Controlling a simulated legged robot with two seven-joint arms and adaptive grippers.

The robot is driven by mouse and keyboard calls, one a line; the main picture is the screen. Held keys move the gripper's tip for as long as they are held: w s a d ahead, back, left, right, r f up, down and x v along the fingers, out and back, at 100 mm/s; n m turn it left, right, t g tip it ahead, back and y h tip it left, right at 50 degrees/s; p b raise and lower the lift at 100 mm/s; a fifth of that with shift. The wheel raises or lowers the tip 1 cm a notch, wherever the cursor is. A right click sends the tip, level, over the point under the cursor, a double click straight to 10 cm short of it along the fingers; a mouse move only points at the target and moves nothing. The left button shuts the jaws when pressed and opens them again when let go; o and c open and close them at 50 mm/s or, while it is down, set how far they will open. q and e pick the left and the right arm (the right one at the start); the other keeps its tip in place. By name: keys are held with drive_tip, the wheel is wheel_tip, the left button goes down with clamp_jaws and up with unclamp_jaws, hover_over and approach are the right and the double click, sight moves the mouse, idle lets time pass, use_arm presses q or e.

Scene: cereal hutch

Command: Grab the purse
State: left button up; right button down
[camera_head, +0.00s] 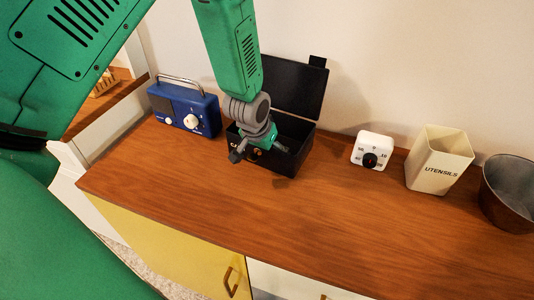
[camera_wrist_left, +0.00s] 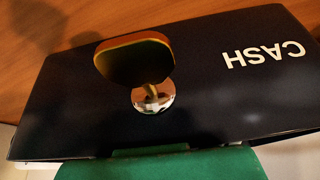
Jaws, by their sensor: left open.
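I see no purse in either view. A black cash box (camera_head: 285,160) stands on the wooden counter with its lid (camera_head: 293,88) raised against the wall. My left gripper (camera_head: 259,151) is open at the front rim of the box and covers part of its opening and front. I cannot tell whether it touches the box. The inside is dark and partly hidden, so its contents are unclear. In the left wrist view the box front (camera_wrist_left: 215,95) fills the frame, with upside-down "CASH" lettering and a gold key or knob (camera_wrist_left: 135,60). My right gripper is not in view.
A blue radio (camera_head: 185,108) stands left of the box. To the right are a white timer (camera_head: 371,150), a cream utensils holder (camera_head: 438,160) and a dark metal bowl (camera_head: 508,195). The front of the counter (camera_head: 330,215) is clear, above a yellow cabinet door (camera_head: 170,245).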

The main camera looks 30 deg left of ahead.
use_arm(q)
drive_tip(key=shift+a, duration=0.2)
drive_tip(key=shift+c, duration=0.8)
drive_tip(key=shift+a, duration=0.15)
drive_tip(key=c, duration=0.8)
